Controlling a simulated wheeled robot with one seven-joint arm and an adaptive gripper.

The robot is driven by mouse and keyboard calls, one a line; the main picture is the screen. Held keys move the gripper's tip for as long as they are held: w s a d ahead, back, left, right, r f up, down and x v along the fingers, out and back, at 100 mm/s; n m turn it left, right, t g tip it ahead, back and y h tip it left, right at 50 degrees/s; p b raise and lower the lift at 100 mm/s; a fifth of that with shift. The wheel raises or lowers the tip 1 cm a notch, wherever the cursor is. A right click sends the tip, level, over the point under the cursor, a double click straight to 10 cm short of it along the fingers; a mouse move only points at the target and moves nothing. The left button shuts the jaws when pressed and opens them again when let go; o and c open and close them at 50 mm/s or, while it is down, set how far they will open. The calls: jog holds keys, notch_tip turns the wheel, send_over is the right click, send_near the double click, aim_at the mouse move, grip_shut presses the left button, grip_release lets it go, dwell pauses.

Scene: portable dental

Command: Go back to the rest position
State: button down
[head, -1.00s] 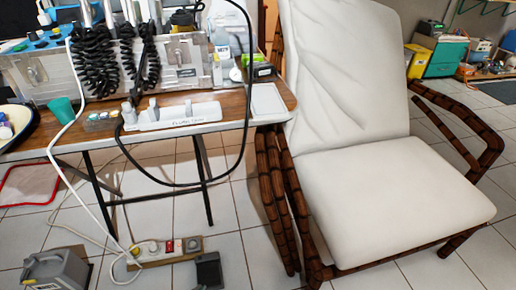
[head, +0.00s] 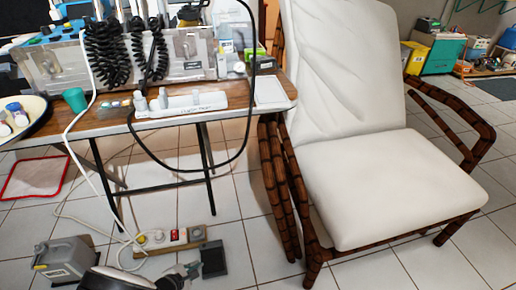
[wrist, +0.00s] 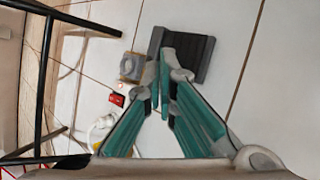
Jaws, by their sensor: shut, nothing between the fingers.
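My gripper (head: 184,272) shows at the bottom of the head view, low in front of the table and over the tiled floor. In the wrist view its two green-padded fingers (wrist: 164,88) meet at the tips, with nothing between them. Beyond the tips lies a dark flat block (wrist: 188,54) on the floor. I cannot tell the exact gap between them.
The table (head: 230,118) with dental equipment stands at the left. A white cushioned chair (head: 390,185) fills the right. On the floor are a power strip (head: 172,240), a grey box (head: 62,258), the dark block (head: 213,260) and loose white cables.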

jog(key=w+d+r+m+g+h, duration=0.1)
jog(key=w+d+r+m, duration=0.15)
jog(key=r, duration=0.45)
jog(key=w+d+r+m+h, duration=0.15)
jog(key=w+r, duration=0.25)
jog(key=r, duration=0.4)
jog(key=w+d+r+m+g, duration=0.1)
jog(key=w+d+r+m, duration=0.2)
jog(key=r, duration=0.4)
jog(key=d+r+m+g, duration=0.4)
jog(key=d+r+m, duration=0.3)
jog(key=d+r, duration=1.2)
jog(key=s+d+r+m+g+y, duration=0.25)
jog(key=s+d+r+m, duration=0.25)
jog(key=s+d+r, duration=0.95)
jog(key=s+r+m+y, duration=0.1)
jog(key=s+m+y, duration=0.25)
jog(key=s, duration=1.65)
notch_tip(320, 180, up, 35)
jog(key=d+t+p, duration=0.1)
jog(key=t+p, duration=0.3)
jog(key=p, duration=2.9)
jog(key=shift+n+h, duration=0.25)
